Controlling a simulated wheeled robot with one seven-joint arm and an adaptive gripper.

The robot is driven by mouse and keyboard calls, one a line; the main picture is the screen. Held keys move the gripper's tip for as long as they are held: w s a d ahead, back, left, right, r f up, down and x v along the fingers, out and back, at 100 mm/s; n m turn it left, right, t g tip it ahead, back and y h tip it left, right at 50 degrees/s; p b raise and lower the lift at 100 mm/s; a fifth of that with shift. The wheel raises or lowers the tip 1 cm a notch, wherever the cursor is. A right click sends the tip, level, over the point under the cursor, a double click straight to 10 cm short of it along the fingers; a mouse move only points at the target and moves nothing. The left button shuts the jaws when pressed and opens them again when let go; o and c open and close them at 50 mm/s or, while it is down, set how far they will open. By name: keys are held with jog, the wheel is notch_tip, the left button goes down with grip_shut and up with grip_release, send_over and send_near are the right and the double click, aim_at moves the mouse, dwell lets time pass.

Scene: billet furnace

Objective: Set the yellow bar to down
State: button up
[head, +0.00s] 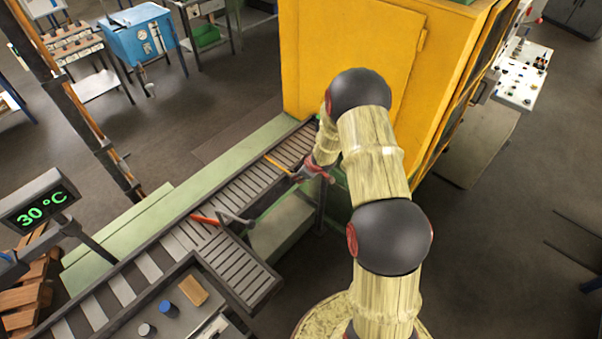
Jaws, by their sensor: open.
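The yellow bar (277,163) is a thin yellow-orange rod at the conveyor, left of my gripper. It slants from upper left down to the right, and its right end runs up to my gripper. My gripper (300,178) is open beside the bar's right end, over the conveyor's right edge. I cannot tell whether it touches the bar. My arm comes in from the lower right and hides part of the yellow furnace cabinet (350,35) and the conveyor's far end.
The slatted conveyor (240,192) runs from lower left to the furnace. A red-orange bar (205,219) with a grey bent rod (235,217) sits across it. A control desk (180,310) and a display reading 30 °C (42,205) are at lower left. Floor at right is mostly clear.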

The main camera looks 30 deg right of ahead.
jog(key=v, duration=1)
jog(key=shift+s+r, duration=0.15)
jog(key=shift+r, duration=0.05)
jog(key=s+d+f+m+g+h, duration=0.2)
jog(key=s+d+g, duration=0.15)
jog(key=s, duration=0.45)
jog(key=s+r+m+g+h+b, duration=0.1)
jog(key=s+r+m+g+b, duration=0.2)
jog(key=s, duration=0.5)
jog(key=s+a+r+t+y+b, duration=0.1)
jog(key=s+a+t+b, duration=0.1)
jog(key=s+a+b, duration=0.5)
jog(key=s+a+r+t+y+b, duration=0.1)
jog(key=s+a+t+y+b, duration=0.1)
jog(key=s+a+b, duration=0.6)
jog(key=a+t+b, duration=0.1)
jog(key=a+b, duration=0.6)
jog(key=b, duration=0.4)
jog(key=shift+s+a+r+m+t+b, duration=0.3)
jog(key=shift+a+t, duration=0.05)
jog(key=shift+a, duration=0.05)
